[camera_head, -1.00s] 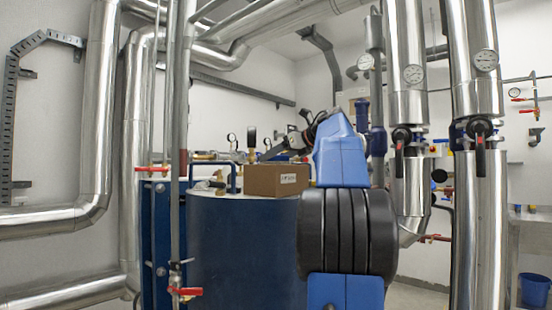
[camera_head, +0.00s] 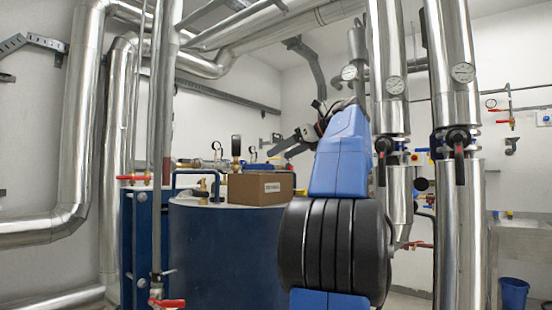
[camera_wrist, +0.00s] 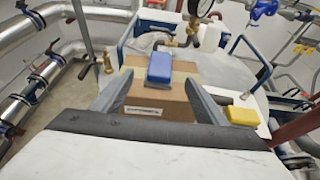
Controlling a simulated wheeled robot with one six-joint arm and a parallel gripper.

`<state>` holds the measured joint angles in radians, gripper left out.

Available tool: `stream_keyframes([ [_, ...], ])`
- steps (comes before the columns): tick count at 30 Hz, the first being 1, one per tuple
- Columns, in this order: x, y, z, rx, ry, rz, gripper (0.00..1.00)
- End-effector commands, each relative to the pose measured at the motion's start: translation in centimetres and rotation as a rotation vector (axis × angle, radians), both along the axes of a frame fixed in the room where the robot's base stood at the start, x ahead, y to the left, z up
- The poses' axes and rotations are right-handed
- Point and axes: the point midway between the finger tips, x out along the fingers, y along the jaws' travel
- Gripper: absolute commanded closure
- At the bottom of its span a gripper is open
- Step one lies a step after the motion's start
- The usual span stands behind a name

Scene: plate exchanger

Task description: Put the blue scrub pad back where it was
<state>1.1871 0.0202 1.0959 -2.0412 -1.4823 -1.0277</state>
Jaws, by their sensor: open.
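The blue scrub pad (camera_wrist: 159,68) shows in the wrist view at the top front edge of a cardboard box (camera_wrist: 158,97), between my finger lines. Whether it rests on the box or hangs in front of it is unclear. My gripper (camera_wrist: 158,82) is open, its two grey fingers apart to the left and right of the pad, and they do not visibly touch it. In the head view my gripper (camera_head: 288,146) is a small dark shape above and right of the box (camera_head: 261,188). I cannot make out the pad there.
The box stands on a round blue tank (camera_head: 225,250) with a pale top. A yellow sponge (camera_wrist: 243,116) lies right of the box in the wrist view. Gauges, valves and blue rails surround the top. Steel pipes (camera_head: 460,110) rise at right; a blue bucket (camera_head: 513,293) stands on the floor.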

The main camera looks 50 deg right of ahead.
Motion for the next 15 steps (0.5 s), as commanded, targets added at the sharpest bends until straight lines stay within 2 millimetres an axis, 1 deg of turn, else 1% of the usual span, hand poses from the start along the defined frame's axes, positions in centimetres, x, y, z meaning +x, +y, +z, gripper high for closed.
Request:
stream_keyframes([
  [4, -0.6, -0.1, 0.2, 0.000, -0.001, -0.001, 0.34],
  [11, -0.7, 0.0, 0.3, 0.000, -0.001, 0.000, 0.34],
  [14, 0.0, 0.7, 0.7, 0.014, -0.026, 0.000, 0.34],
  [15, 0.6, 1.3, 1.1, 0.029, -0.051, -0.001, 0.34],
])
